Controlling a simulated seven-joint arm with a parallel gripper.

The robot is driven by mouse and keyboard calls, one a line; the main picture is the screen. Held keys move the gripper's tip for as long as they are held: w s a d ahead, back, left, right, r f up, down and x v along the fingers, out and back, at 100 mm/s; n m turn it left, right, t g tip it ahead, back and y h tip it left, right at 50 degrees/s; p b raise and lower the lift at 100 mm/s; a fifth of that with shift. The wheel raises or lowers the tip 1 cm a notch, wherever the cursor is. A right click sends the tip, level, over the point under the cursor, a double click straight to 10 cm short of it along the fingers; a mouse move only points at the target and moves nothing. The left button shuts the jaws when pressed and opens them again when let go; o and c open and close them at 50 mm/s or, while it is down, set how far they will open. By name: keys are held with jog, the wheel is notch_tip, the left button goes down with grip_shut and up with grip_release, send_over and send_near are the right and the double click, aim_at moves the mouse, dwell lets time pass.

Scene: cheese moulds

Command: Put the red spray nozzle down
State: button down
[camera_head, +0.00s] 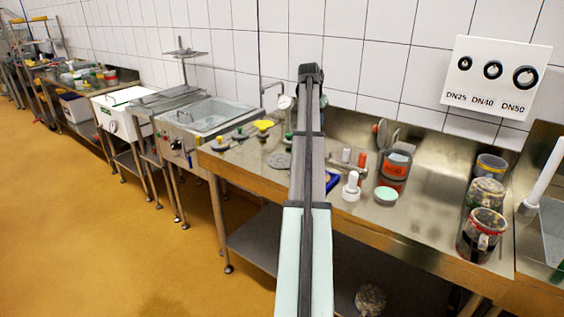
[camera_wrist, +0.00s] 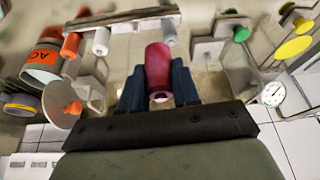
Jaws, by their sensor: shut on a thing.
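The red spray nozzle (camera_wrist: 157,62) is a dark red cylinder in the middle of the wrist view. My gripper (camera_wrist: 159,84) has its two dark blue fingers closed on it, one on each side. Behind it, bright metal worktop shows; I cannot tell how far the nozzle is above it. In the head view my own arm hides the gripper and the held nozzle.
An orange nozzle (camera_wrist: 70,45) and a white nozzle (camera_wrist: 101,41) stand close by on the worktop (camera_head: 420,207). An orange-labelled container (camera_head: 394,171) and several jars stand to the right. Yellow (camera_wrist: 294,47) and green (camera_wrist: 242,34) knobbed pieces and a gauge (camera_wrist: 272,94) are nearby.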

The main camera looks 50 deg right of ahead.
jog(key=w+a+f+n+t, duration=0.15)
jog(key=w+a+f, duration=0.35)
jog(key=w+a, duration=0.5)
jog(key=w+a+f+n+y, duration=0.1)
jog(key=w+a+f+n, duration=0.35)
jog(key=a, duration=0.85)
jog(key=w+a+f+n+t, duration=0.1)
jog(key=w+a+f, duration=0.4)
jog(key=w+a, duration=0.6)
jog(key=a+f+n+t+y, duration=0.1)
jog(key=a+f+n, duration=0.25)
jog(key=a, duration=1.15)
jog(key=s+a+f+n+y, duration=0.1)
jog(key=a+f+n, duration=0.25)
jog(key=a, duration=1.15)
jog(key=a+f+n+t+y, duration=0.1)
jog(key=a+f+n+y, duration=0.2)
jog(key=a, duration=1.2)
notch_tip(320, 180, up, 19)
jog(key=m+g+h, duration=0.6)
jog(key=m+g, duration=0.1)
jog(key=m, duration=1.5)
send_over(286, 159)
jog(key=a, duration=0.2)
jog(key=shift+m, duration=0.3)
jog(key=shift+w+f, duration=0.2)
jog(key=shift+f, duration=2.4)
jog(key=shift+w+f, duration=0.15)
jog(key=shift+f, duration=2.45)
